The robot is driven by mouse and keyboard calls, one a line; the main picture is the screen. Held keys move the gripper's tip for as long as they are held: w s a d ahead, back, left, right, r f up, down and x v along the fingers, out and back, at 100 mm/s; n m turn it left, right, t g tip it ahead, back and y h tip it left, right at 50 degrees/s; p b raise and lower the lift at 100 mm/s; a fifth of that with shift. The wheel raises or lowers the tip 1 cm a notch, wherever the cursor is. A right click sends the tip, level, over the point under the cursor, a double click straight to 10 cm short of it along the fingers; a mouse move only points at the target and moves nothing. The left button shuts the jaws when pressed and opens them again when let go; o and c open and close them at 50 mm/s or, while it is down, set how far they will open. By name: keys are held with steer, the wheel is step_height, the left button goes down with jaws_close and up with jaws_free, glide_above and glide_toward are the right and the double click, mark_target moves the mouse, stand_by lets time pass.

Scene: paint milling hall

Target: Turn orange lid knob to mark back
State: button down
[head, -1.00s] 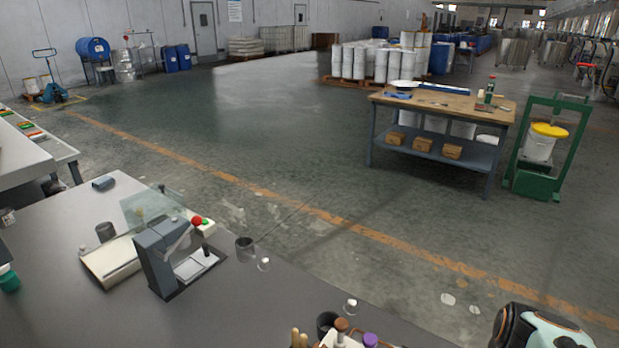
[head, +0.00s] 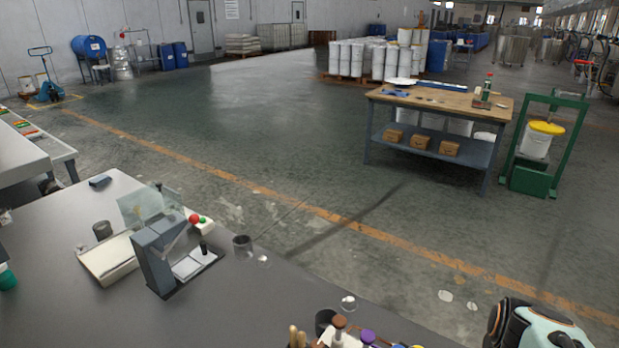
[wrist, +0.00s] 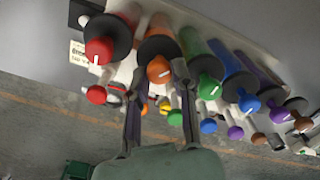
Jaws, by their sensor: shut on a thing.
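In the wrist view the orange lid knob (wrist: 160,70) sits in front of a dark round collar, in a row of coloured lids. It has a short white line on its face, pointing to the right and slightly up. My gripper (wrist: 158,80) is shut on this knob, one dark finger on each side of it. The fingertips partly cover its surroundings, and I cannot make out the back mark.
The red lid knob (wrist: 99,50) is close on the left and the green one (wrist: 209,88) close on the right. Blue (wrist: 249,103), purple and brown knobs follow. Smaller coloured balls hang near the row. In the head view a grey bench (head: 200,310) carries a lever device (head: 165,255).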

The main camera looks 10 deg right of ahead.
steer(key=n, duration=0.3)
steer(key=shift+n, duration=0.4)
steer(key=shift+a+n, duration=0.1)
steer(key=shift+n, duration=1.7)
steer(key=c, duration=0.9)
jaws_free()
step_height(320, 180, up, 12)
